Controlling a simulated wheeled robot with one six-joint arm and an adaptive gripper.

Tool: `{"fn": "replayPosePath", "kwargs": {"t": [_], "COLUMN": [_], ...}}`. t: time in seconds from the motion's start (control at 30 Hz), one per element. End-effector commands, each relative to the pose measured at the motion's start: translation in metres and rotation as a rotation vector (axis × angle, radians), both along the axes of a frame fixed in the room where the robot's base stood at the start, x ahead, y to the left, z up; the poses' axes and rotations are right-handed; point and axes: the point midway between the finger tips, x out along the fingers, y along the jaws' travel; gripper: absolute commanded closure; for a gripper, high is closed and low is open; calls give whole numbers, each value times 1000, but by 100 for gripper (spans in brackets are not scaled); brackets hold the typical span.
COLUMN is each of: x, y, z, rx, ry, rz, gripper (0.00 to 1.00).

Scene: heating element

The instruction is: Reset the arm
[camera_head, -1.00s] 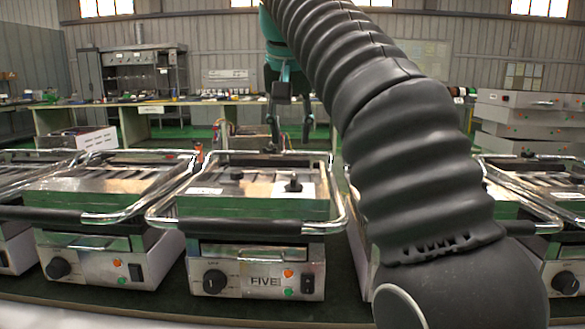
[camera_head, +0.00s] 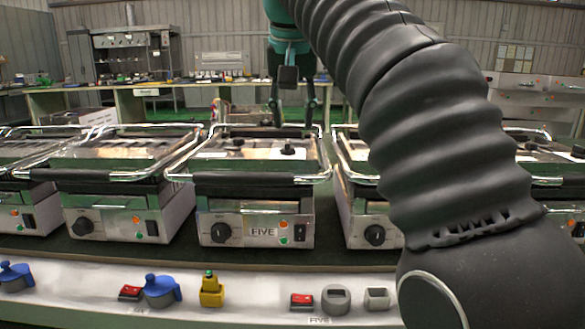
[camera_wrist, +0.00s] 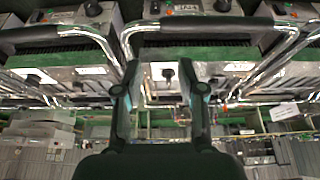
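My gripper (camera_head: 291,118) hangs fingers-down above and behind the heating unit marked FIVE in the head view. Its two fingers stand apart with nothing between them, and they show open in the wrist view (camera_wrist: 160,88) too. My arm is stretched forward and covers the right part of the head view. The unit marked FIVE (camera_head: 264,231) has a chrome handle frame, a knob and lit buttons on its front. In the wrist view it appears upside down, with its handle bar (camera_wrist: 200,25) near the top edge.
More such units stand on both sides, including one on the left (camera_head: 110,222). A workbench (camera_head: 135,103) stands farther back.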

Motion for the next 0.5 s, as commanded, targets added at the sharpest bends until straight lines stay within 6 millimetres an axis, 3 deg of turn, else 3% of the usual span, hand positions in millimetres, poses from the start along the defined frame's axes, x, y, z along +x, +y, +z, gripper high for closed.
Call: {"fn": "replayPosePath", "kwargs": {"t": [0.27, 0.5], "x": [-13, -40], "y": [-24, -61], "z": [-16, -51], "rx": [-3, -7], "ry": [-6, -18], "rz": [10, 22], "gripper": [60, 60]}}
